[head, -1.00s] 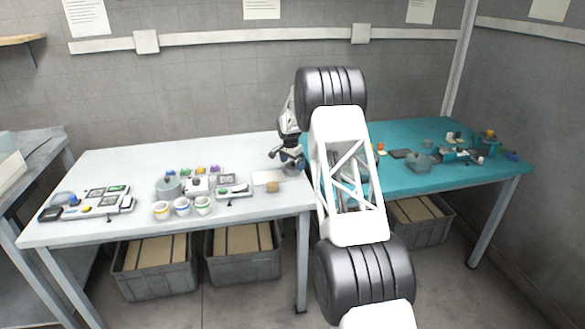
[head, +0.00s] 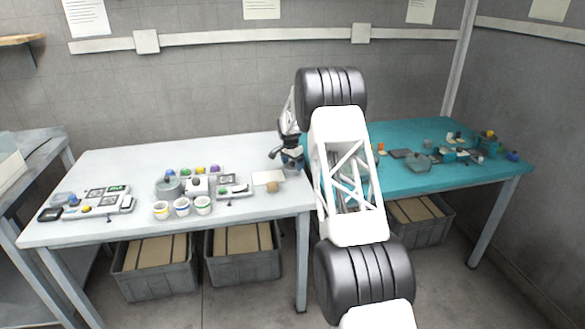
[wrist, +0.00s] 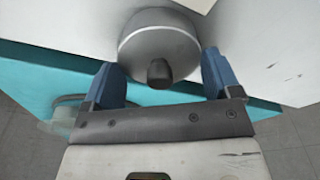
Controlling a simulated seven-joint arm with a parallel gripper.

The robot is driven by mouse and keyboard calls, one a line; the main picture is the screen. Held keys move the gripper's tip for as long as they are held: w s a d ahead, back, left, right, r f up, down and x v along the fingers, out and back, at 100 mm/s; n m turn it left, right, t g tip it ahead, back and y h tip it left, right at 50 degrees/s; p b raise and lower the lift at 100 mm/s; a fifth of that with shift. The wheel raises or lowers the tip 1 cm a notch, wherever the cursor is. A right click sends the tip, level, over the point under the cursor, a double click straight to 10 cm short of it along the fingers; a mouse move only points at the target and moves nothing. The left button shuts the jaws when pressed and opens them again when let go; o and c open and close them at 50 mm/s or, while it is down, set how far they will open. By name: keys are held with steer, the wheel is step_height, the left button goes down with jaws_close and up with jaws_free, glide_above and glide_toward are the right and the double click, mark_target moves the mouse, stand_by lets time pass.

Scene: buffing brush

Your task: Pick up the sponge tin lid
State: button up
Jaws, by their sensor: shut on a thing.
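The sponge tin lid (wrist: 158,62) is a round grey metal disc with a dark knob in the wrist view. The lid's gap from the tin is too small to tell.
The white table (head: 110,160) holds cups (head: 182,208), a grey round tin (head: 168,188) and trays to the left. A pale card (head: 268,177) and small brown block (head: 272,187) lie near my gripper. A teal table (head: 410,182) with several small items adjoins at right.

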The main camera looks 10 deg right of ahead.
steer(key=shift+r, duration=0.2)
steer(key=shift+r, duration=1.6)
steer(key=s+a+r, duration=0.1)
steer(key=s, duration=1.5)
steer(key=shift+a+r, duration=0.15)
steer(key=shift+r, duration=0.05)
steer(key=shift+w, duration=0.1)
steer(key=w+n, duration=0.2)
steer(key=w, duration=0.3)
steer(key=w+d+r+n, duration=0.1)
steer(key=w, duration=0.4)
steer(key=w+r+n, duration=0.1)
steer(key=w+n, duration=0.1)
steer(key=w, duration=0.3)
steer(key=shift+w+d+r+n+y, duration=0.15)
steer(key=shift+w+r+n+y, duration=0.15)
steer(key=shift+w, duration=0.1)
steer(key=shift+f, duration=0.2)
steer(key=shift+f, duration=3)
